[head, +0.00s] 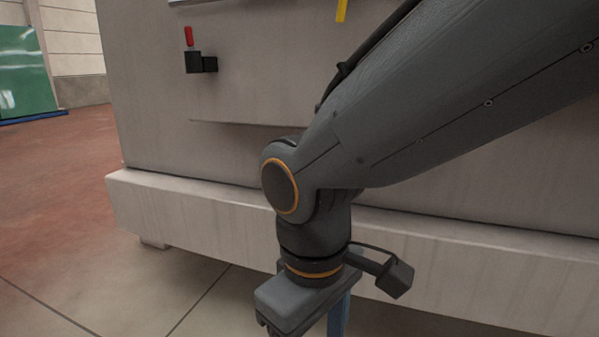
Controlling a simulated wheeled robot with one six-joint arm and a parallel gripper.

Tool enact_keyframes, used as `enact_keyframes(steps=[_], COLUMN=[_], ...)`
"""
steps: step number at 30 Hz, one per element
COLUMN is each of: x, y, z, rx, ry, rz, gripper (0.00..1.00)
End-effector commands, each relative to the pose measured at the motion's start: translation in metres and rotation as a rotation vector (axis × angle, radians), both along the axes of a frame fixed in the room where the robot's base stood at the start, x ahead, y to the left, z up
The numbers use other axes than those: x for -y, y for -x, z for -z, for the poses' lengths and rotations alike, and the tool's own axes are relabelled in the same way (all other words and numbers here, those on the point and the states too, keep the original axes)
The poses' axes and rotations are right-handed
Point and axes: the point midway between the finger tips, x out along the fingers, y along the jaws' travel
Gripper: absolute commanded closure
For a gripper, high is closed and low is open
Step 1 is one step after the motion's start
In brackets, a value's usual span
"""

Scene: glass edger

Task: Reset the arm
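My arm reaches in from the upper right of the head view and bends down at a joint with an orange ring. My gripper (300,318) hangs at its end, pointing down, at the bottom edge of the picture. Its fingertips are cut off or hidden, so I cannot tell whether it is open or shut, or whether it holds anything. A bluish upright piece shows just behind the gripper body; I cannot tell what it is. The gripper is in front of the pale base ledge of a large grey machine (150,90).
The machine's base ledge (180,205) runs across the view behind my arm. A red-topped lever (189,38) on a black mount sticks out of the machine's front. A yellow piece (341,10) shows at the top. A green panel (25,75) stands far left. The floor at left is clear.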

Motion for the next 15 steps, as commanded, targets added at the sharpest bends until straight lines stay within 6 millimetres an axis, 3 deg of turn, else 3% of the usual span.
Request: enact_keyframes(steps=[6,15], x=[-0.033,-0.017], y=[0.020,0.013], z=[-0.003,-0.037], rx=[-0.051,-0.043], ry=[-0.182,-0.165], rz=[0.227,0.290], gripper=[0.35,0.35])
